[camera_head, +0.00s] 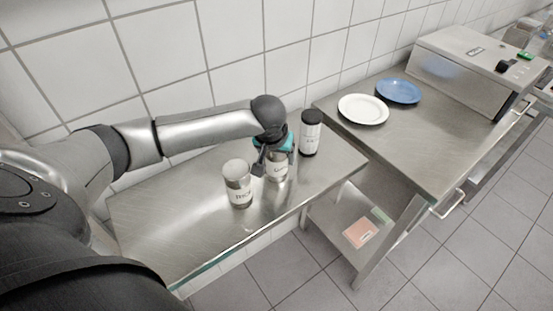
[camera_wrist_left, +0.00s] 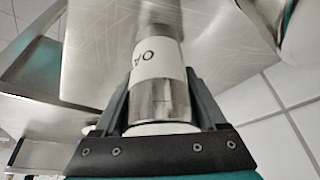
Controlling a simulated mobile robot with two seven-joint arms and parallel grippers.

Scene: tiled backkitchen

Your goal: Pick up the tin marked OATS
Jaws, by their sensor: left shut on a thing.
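The OATS tin (camera_head: 277,172) is a silver cylinder with a white label, standing on the steel table (camera_head: 185,225). In the left wrist view the tin (camera_wrist_left: 158,95) sits between the two fingers, with the letters "OA" showing on its label. My left gripper (camera_head: 269,165) is shut on the tin; in the left wrist view the gripper (camera_wrist_left: 163,108) has a finger on each side. In the head view the gripper partly hides the tin. I cannot tell whether its base touches the table. My right gripper is not in view.
Another silver tin (camera_head: 238,185) with a partly readable label stands just left of the held tin. A black-lidded jar (camera_head: 311,133) stands close on the right. A white plate (camera_head: 363,109), a blue plate (camera_head: 398,90) and a steel appliance (camera_head: 470,68) stand on the right-hand counter.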

